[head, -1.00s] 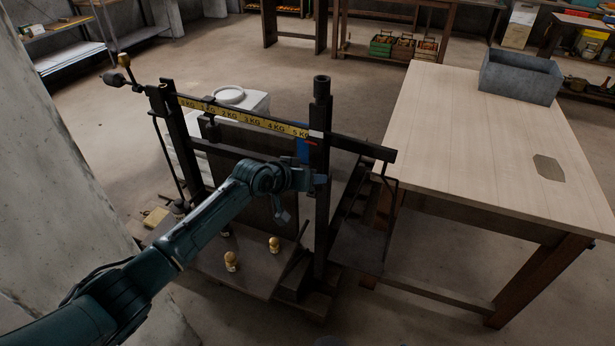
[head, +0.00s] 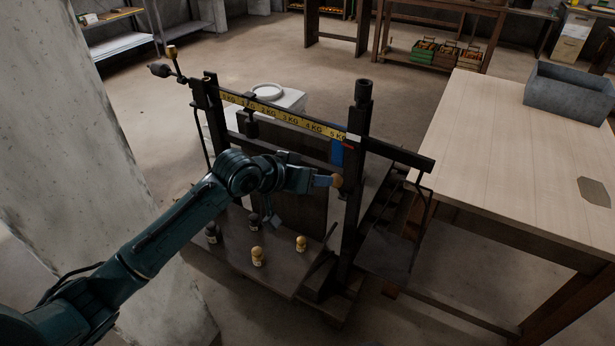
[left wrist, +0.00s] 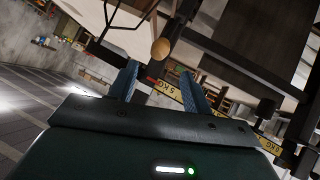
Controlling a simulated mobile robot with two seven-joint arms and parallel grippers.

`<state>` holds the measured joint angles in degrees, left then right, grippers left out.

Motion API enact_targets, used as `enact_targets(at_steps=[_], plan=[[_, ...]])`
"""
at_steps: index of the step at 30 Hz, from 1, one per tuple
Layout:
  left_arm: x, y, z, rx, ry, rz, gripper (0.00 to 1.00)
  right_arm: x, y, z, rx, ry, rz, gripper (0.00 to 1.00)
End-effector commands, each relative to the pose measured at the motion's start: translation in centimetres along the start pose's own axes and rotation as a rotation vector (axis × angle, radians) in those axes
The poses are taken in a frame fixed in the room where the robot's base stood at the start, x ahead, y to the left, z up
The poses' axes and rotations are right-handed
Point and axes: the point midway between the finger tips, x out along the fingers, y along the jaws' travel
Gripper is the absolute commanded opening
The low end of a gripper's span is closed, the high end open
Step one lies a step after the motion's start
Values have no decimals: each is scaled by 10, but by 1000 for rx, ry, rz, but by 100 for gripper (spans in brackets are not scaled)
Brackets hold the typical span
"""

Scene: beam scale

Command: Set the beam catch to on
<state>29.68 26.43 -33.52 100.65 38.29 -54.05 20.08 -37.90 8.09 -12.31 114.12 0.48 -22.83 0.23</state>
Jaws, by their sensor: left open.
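The beam scale has a dark frame with a yellow weight strip (head: 290,117) marked in KG along its beam. A round wooden knob (head: 337,181), which looks like the beam catch's handle, shows at the right post (head: 358,130). My left gripper (head: 326,181) is beside this knob, its fingers towards the post. In the left wrist view the knob (left wrist: 160,48) lies just beyond the open blue fingers (left wrist: 161,84), between their lines, with nothing held. I cannot tell if knob and fingers touch. My right gripper is not in view.
Small weights (head: 258,256) stand on the scale's platform (head: 235,258) under my arm. A wooden table (head: 500,150) with a grey bin (head: 570,92) stands at the right. A concrete pillar (head: 110,150) is close on the left. A sliding poise (head: 250,122) sits on the beam.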

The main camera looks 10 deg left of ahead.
Motion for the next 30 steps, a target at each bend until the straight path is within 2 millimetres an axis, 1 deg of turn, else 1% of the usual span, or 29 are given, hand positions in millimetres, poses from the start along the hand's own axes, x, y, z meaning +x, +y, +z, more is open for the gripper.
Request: enact_targets(at_steps=[1,4,12,14,17,20,22,24,26,27,30], plan=[[-5,0,0,0,0,0,49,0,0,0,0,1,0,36],[-10,0,0,0,0,1,49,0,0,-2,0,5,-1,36],[-11,0,0,0,0,1,49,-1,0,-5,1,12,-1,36],[-11,1,1,-2,1,3,45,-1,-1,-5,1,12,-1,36],[-5,9,12,-45,21,46,37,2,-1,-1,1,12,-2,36],[5,31,36,-181,88,161,29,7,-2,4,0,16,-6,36],[9,48,55,-336,167,261,23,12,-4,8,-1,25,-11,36],[8,58,72,-521,263,348,17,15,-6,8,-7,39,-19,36],[3,59,84,-683,353,401,12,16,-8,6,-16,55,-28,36],[-2,56,91,-786,412,425,9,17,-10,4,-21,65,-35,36],[-14,42,110,-1009,549,449,1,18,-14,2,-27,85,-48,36]])
